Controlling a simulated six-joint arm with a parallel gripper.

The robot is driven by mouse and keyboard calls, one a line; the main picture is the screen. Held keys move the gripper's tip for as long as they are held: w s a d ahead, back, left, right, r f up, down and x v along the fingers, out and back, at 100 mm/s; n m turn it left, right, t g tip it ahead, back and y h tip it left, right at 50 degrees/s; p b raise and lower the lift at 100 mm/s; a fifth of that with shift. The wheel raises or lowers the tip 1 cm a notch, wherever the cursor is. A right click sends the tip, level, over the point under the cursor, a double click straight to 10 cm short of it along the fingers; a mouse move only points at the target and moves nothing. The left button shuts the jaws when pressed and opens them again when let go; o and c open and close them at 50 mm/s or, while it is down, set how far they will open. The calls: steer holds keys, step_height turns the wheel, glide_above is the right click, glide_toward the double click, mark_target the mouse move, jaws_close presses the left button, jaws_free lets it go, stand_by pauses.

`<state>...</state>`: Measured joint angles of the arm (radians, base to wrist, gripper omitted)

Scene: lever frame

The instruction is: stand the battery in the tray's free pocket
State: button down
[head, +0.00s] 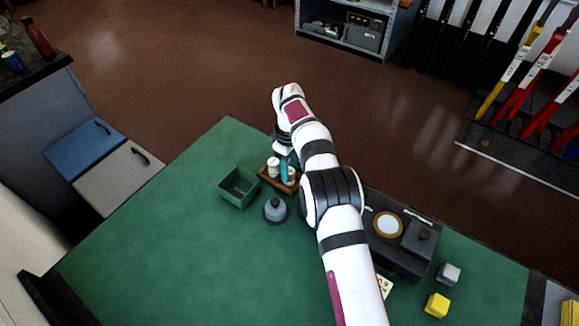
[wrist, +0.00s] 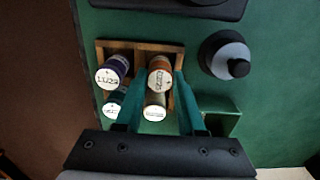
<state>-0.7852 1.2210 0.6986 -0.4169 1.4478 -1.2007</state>
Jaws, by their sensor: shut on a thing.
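The wooden tray (wrist: 141,45) stands on the green table; in the head view the tray (head: 264,179) is partly behind my arm. In the wrist view the orange-brown battery (wrist: 159,73) is upright between my gripper's (wrist: 160,72) teal fingertips, which are shut on it. It is over or in the tray's upper right pocket; I cannot tell whether its base touches the bottom. Beside it stand a purple battery (wrist: 111,72), a teal battery (wrist: 112,104) and a cream battery (wrist: 154,107). The cream battery also shows in the head view (head: 273,166).
A green open bin (head: 239,187) stands left of the tray. A grey round piece with a dark knob (head: 275,210) is in front of it. A black device (head: 397,245), a grey cube (head: 449,273) and a yellow cube (head: 437,305) are on the right. The table's left front is clear.

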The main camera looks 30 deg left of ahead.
jaws_free()
stand_by(0.6)
steer(key=shift+r, duration=3)
